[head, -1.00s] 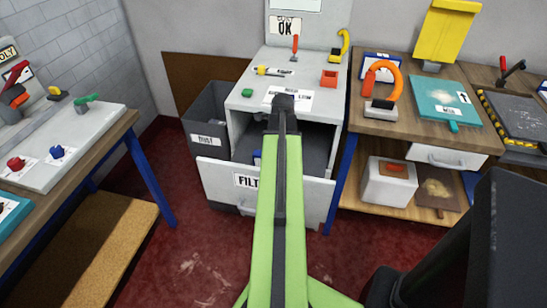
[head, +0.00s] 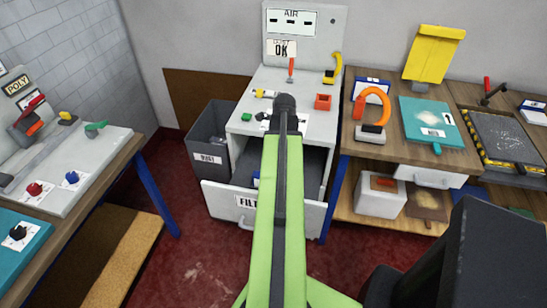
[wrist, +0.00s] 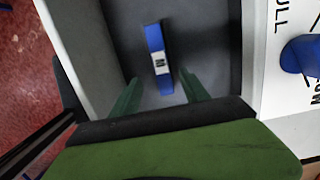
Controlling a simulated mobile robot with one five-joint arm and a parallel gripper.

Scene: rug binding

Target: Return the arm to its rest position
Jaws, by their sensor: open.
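My arm stretches forward in the head view, light green with a dark end (head: 285,103), over a grey-white cabinet (head: 318,130). My gripper (wrist: 163,87) shows in the wrist view as two dark green fingers spread apart, with nothing held between them. It points into an open drawer with a grey floor (wrist: 215,50). A blue block (wrist: 156,45) with a white label lies in this drawer, beyond the fingertips. In the head view the drawer's white front (head: 226,205) reads "FILT", and my arm hides part of it.
A grey bin (head: 207,150) stands left of the cabinet. A bench with red and blue knobs (head: 72,178) is at left. A wooden bench (head: 385,150) at right carries an orange-handled tool (head: 371,105) and a teal board (head: 430,122). Red floor (head: 180,265) is bare at front left.

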